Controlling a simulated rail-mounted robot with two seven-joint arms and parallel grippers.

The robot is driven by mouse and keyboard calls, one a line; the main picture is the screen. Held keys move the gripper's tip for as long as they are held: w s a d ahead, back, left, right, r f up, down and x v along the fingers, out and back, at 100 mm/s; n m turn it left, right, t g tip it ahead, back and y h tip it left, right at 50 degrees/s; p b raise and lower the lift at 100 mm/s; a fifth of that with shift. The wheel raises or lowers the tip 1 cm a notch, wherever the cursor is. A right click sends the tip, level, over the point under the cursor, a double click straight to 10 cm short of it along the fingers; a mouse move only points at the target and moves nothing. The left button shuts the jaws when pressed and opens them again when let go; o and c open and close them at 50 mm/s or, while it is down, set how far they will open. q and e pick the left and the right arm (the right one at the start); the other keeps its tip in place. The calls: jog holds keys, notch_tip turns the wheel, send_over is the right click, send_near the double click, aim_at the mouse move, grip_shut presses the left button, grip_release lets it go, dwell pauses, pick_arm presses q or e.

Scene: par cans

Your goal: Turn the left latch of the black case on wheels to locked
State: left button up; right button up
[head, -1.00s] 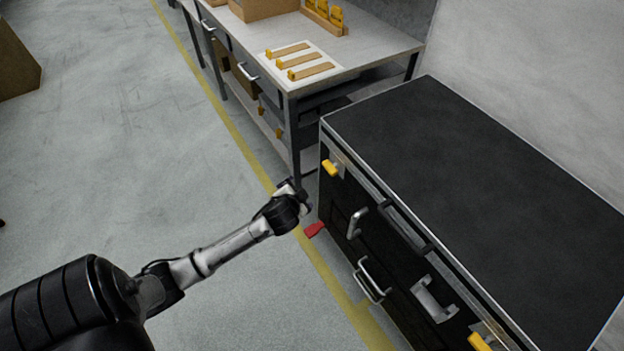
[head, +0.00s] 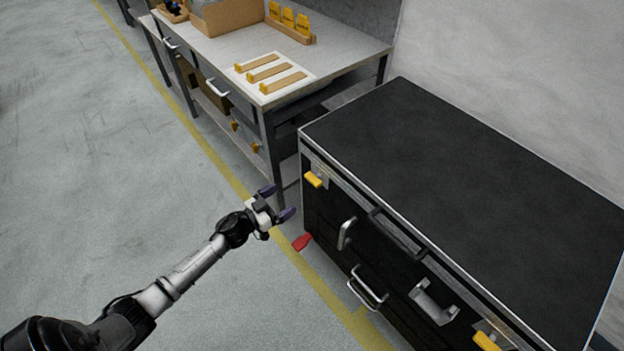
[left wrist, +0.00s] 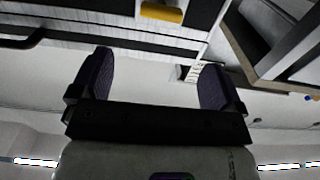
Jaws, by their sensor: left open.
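The black case (head: 480,190) stands at the right in the head view, with metal edges and a flat black top. Its yellow left latch (head: 314,180) is on the front face near the upper left corner; a yellow latch also shows at the top of the left wrist view (left wrist: 162,13). The yellow right latch (head: 487,341) is near the lower edge of the head view. My left gripper (head: 279,203) is open and empty, in front of the case, left of and below the left latch, apart from it. Its dark fingers also show in the left wrist view (left wrist: 152,80). My right gripper is out of view.
A workbench (head: 345,62) stands behind the case, carrying a white sheet with wooden strips and a cardboard box (head: 228,14). A red pedal-like piece (head: 302,242) is low at the case's left end. Metal handles (head: 366,290) protrude from the front. The floor to the left is clear.

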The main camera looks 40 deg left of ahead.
aim_at(310, 181)
pick_arm(q)
jog(key=w+b, duration=0.1)
jog(key=w, duration=0.2)
jog(key=w+d+b, duration=0.1)
jog(key=w, duration=0.3)
jog(key=w+d+b, duration=0.1)
jog(key=w, duration=0.3)
jog(key=shift+b, duration=0.35)
jog(key=shift+w+d, duration=0.2)
jog(key=shift+w, duration=0.65)
jog(key=shift+c, duration=1.4)
jog(key=c, duration=0.7)
jog(key=shift+o, duration=0.2)
